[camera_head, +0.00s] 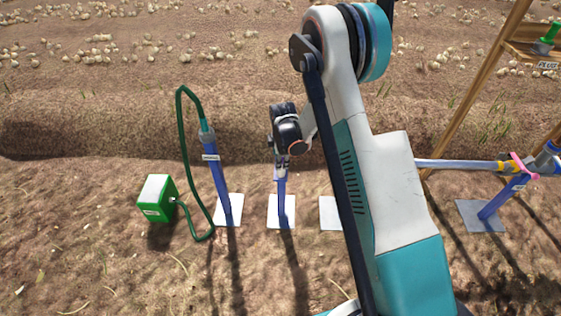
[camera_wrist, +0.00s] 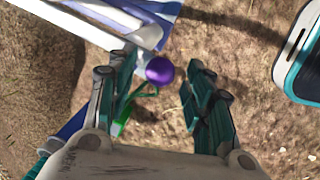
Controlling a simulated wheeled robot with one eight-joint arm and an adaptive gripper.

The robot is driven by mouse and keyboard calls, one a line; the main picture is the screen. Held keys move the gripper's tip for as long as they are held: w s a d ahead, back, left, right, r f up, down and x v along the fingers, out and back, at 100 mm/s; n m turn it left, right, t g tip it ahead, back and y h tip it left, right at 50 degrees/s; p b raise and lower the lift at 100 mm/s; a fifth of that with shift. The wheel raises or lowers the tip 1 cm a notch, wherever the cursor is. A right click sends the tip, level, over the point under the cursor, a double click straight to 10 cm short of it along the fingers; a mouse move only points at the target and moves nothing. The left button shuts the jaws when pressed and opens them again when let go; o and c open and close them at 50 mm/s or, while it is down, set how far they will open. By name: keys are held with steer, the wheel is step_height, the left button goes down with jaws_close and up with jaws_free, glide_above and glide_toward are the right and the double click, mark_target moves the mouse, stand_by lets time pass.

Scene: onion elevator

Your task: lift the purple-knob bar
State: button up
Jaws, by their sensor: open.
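The purple knob (camera_wrist: 160,71) is a round ball in the wrist view, between the fingertips of my gripper (camera_wrist: 160,82). The fingers are open, with visible gaps on both sides of the knob. A white and blue-violet bar (camera_wrist: 120,18) runs across the upper left of the wrist view, close to the knob; I cannot tell how they join. In the head view my gripper's wrist (camera_head: 287,133) is above a blue post (camera_head: 282,200) on a white plate (camera_head: 281,221). The knob and fingertips are not clear there.
Left of my arm stand a blue post with a green hose (camera_head: 215,170) and a green box (camera_head: 157,198). To the right are a wooden frame (camera_head: 478,85), a horizontal bar (camera_head: 455,164) and another blue post (camera_head: 503,198). Bare soil lies in front.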

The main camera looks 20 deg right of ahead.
steer(key=shift+w+f, duration=0.1)
steer(key=shift+f, duration=0.35)
